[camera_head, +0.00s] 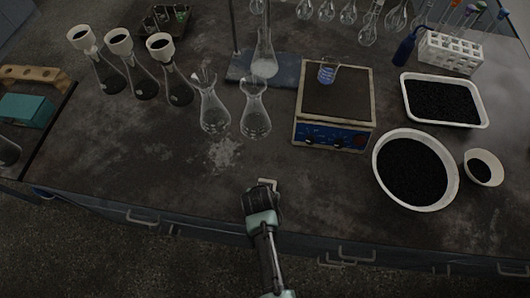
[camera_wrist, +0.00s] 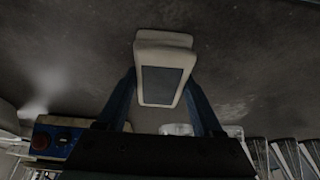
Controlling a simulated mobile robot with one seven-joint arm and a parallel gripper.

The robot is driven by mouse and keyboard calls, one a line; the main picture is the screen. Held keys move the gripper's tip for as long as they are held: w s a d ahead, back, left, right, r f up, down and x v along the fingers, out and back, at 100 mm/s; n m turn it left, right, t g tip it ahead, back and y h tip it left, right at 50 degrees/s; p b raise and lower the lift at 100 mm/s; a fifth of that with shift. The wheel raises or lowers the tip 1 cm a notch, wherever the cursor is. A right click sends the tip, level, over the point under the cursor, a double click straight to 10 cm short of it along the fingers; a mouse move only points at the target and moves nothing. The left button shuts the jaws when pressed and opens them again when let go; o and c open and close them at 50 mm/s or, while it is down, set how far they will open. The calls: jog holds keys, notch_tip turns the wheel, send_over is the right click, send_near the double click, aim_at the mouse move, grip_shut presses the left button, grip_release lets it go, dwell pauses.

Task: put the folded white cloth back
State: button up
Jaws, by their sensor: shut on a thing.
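My gripper (camera_head: 264,190) is low over the front middle of the dark bench, near its front edge. In the wrist view its two dark blue fingers (camera_wrist: 163,80) are shut on a pale, block-shaped thing with a grey face, which I take to be the folded white cloth (camera_wrist: 164,41). In the head view only a small pale edge of the cloth (camera_head: 267,181) shows past the gripper; the rest is hidden. I cannot tell whether the cloth touches the bench.
Two glass flasks (camera_head: 255,122) stand beyond my gripper. A balance-like device (camera_head: 335,98) with a small beaker stands behind right, and a white bowl of black grains (camera_head: 447,194) is at right. Funnel-topped flasks (camera_head: 143,85) stand back left. The bench around my gripper is clear.

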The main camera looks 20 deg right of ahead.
jog(key=o, duration=1.4)
jog(key=shift+c, duration=0.2)
